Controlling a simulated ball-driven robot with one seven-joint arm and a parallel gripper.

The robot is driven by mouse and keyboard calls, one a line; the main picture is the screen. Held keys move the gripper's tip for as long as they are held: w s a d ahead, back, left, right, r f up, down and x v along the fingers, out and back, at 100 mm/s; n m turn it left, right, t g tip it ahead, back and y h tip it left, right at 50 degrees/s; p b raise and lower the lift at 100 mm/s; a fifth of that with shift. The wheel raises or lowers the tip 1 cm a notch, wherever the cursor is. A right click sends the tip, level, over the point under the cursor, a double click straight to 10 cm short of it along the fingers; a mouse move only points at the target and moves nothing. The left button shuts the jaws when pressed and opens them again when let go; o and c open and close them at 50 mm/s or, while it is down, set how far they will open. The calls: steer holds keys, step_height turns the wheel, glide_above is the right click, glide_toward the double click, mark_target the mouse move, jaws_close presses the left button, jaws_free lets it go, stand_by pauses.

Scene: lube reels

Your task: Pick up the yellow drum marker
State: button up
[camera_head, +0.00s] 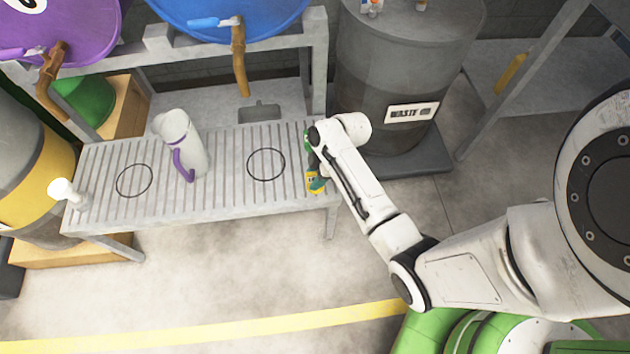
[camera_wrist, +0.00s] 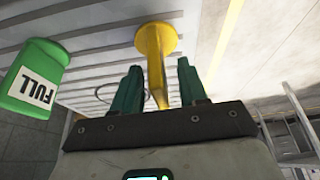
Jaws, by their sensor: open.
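The yellow drum marker (camera_wrist: 155,40) shows in the wrist view as a round yellow disc with a narrow yellow stem reaching toward my gripper. My gripper (camera_wrist: 160,64) is open, with one dark green finger on each side of the stem. I cannot tell whether either finger touches it. In the head view, a yellow piece of the marker (camera_head: 316,184) shows at the right end of the slatted bench, by the end of my arm. My gripper is mostly hidden there. A green marker reading FULL (camera_wrist: 36,80) is left of my gripper in the wrist view.
Purple (camera_head: 85,25) and blue (camera_head: 225,15) drums sit above.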

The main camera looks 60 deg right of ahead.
steer(key=shift+f, duration=0.1)
jaws_close()
stand_by(0.3)
